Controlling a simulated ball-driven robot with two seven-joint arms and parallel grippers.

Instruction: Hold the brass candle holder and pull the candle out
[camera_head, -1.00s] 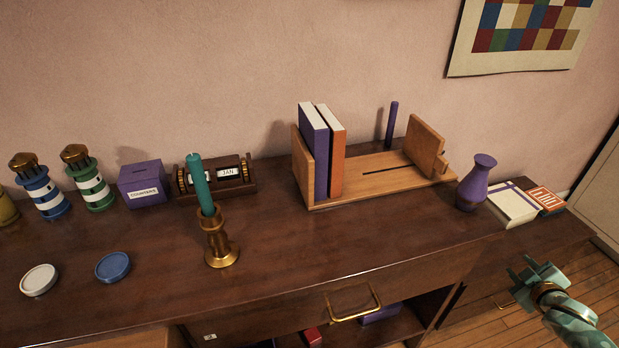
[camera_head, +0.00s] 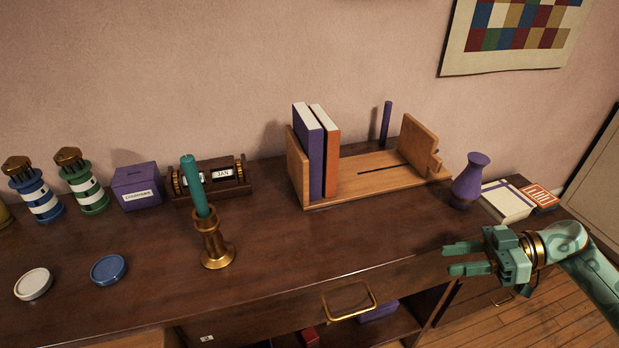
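The brass candle holder (camera_head: 214,243) stands upright on the dark wooden cabinet top, left of the middle. A teal candle (camera_head: 194,187) stands in its cup, leaning slightly left at the top. My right gripper (camera_head: 452,259) is over the front right part of the cabinet, well to the right of the holder. Its two fingers point left and are apart, with nothing between them. My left gripper is out of view.
A wooden book rack (camera_head: 375,181) with two books stands behind, and a purple vase (camera_head: 470,182) is at its right. A blue lid (camera_head: 108,269) and a white lid (camera_head: 33,283) lie left of the holder. A date block (camera_head: 212,180) stands behind it. The top between holder and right gripper is clear.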

